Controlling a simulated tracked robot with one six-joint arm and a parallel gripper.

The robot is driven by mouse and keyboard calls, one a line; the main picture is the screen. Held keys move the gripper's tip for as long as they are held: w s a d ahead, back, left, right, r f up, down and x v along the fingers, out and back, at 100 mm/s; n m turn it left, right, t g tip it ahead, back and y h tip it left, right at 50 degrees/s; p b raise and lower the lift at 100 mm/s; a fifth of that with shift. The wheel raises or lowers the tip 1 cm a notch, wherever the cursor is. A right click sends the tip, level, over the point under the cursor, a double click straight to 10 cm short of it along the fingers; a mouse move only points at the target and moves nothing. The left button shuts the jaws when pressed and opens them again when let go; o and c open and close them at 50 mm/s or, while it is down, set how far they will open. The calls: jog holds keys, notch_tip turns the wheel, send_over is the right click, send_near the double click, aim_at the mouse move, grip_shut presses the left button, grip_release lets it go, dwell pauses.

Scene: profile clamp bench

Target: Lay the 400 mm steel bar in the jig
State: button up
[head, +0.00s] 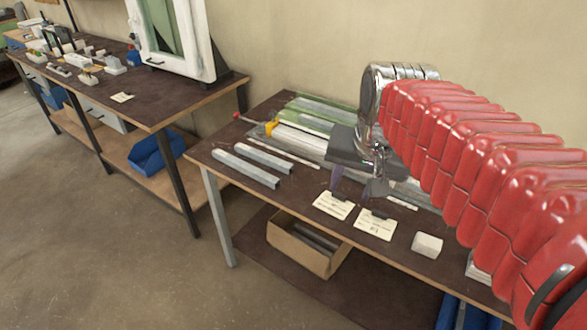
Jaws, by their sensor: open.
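Two pale grey bars lie side by side on the bench's left part: a front bar (244,167) and a rear bar (263,157). They look alike, and I cannot tell which is the 400 mm steel one. The jig seems to be the long metal fixture (300,140) behind them, with a yellow part at its left end. My arm reaches in from the right and hides the jig's right part. My gripper (356,184) is open over the bench's middle, right of both bars and apart from them. Nothing shows between its fingers.
Two written cards (333,205) and (375,225) are near the bench's front edge, below my gripper. A white block (427,245) is right of them. A cardboard box (297,252) with bars stands under the bench. A second bench (160,107) is at left.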

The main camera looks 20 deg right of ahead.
jog(key=s+a+f+n+t, duration=0.1)
jog(key=s+a+f+n, duration=0.3)
jog(key=s+a+n, duration=0.2)
jog(key=shift+s+a+f+y, duration=0.35)
jog(key=shift+s+a, duration=0.35)
jog(key=shift+s, duration=0.25)
jog(key=shift+c, duration=0.5)
jog(key=shift+c, duration=0.8)
jog(key=shift+d, duration=0.1)
